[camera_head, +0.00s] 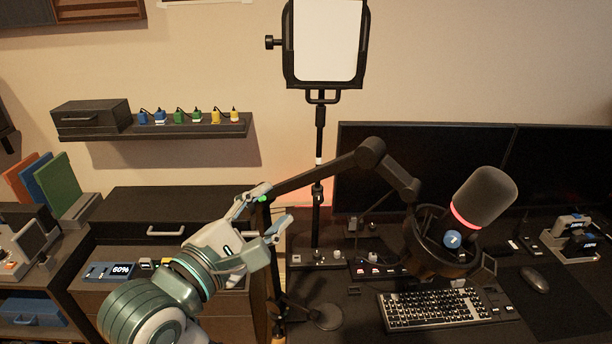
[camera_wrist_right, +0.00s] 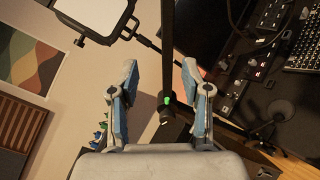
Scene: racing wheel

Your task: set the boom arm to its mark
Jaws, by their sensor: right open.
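The black boom arm (camera_head: 318,177) rises from its lower joint at the left to an elbow (camera_head: 371,152), then drops to the microphone (camera_head: 484,198) with its red ring. A small green mark (camera_head: 263,198) shows near the arm's lower left end. My right gripper (camera_head: 275,207) is at that end with its fingers apart. In the right wrist view, the boom arm (camera_wrist_right: 167,45) runs as a dark bar between the open fingers of the right gripper (camera_wrist_right: 160,68); the green mark (camera_wrist_right: 167,101) sits between them. Whether either finger touches the bar is unclear. My left gripper is out of view.
A light panel (camera_head: 327,42) stands on a pole behind the boom arm. Monitors (camera_head: 425,165), a keyboard (camera_head: 437,306) and a mouse (camera_head: 534,280) occupy the desk at right. A wall shelf (camera_head: 190,127) holds small coloured items. A drawer unit (camera_head: 165,215) stands behind my right arm.

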